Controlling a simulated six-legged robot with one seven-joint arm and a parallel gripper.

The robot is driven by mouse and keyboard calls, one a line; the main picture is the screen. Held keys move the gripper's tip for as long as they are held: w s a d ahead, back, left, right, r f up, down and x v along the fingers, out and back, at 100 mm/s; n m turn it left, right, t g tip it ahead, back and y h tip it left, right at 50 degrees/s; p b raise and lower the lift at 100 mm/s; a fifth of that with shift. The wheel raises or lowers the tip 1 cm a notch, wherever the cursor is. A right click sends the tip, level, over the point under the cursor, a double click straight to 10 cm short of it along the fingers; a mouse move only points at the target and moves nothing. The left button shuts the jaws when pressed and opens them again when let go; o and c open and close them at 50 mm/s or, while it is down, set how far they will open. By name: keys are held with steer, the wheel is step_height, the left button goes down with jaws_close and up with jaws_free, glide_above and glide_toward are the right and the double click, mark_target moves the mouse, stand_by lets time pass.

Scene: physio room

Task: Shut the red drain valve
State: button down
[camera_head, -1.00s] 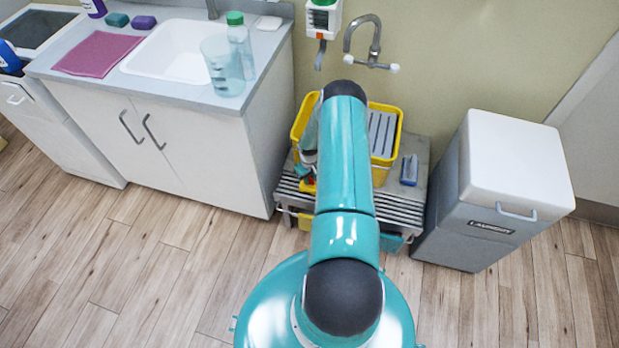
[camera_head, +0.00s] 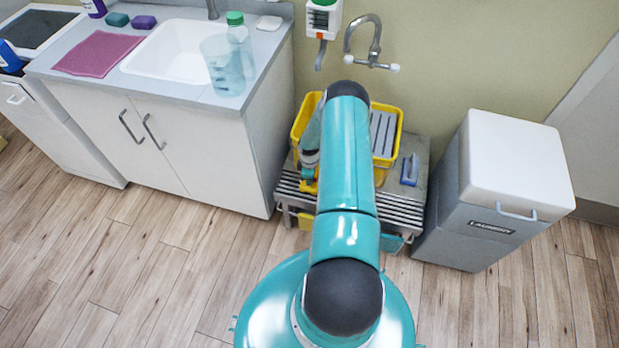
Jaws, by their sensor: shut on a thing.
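The yellow bucket (camera_head: 388,160) stands on the slatted metal stand behind my arm, which hides its middle. My gripper (camera_head: 309,174) is low at the bucket's front left, just left of my forearm, pointing down. It is shut at the drain valve, where a small yellow-orange part (camera_head: 308,187) shows just below the fingers. The red handle is covered by the gripper, so I cannot see how far it is turned.
A sink cabinet (camera_head: 200,150) with a jug (camera_head: 226,68) and a green-capped bottle (camera_head: 239,38) stands close on the left. A grey laundry bin (camera_head: 480,225) stands at right. A blue-handled brush (camera_head: 409,170) lies on the stand (camera_head: 420,150). A tap (camera_head: 373,50) is above.

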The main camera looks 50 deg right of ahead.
steer(key=shift+n, duration=0.3)
steer(key=c, duration=1.3)
jaws_free()
steer(key=shift+r, duration=0.2)
step_height(320, 180, up, 14)
steer(key=shift+f, duration=0.25)
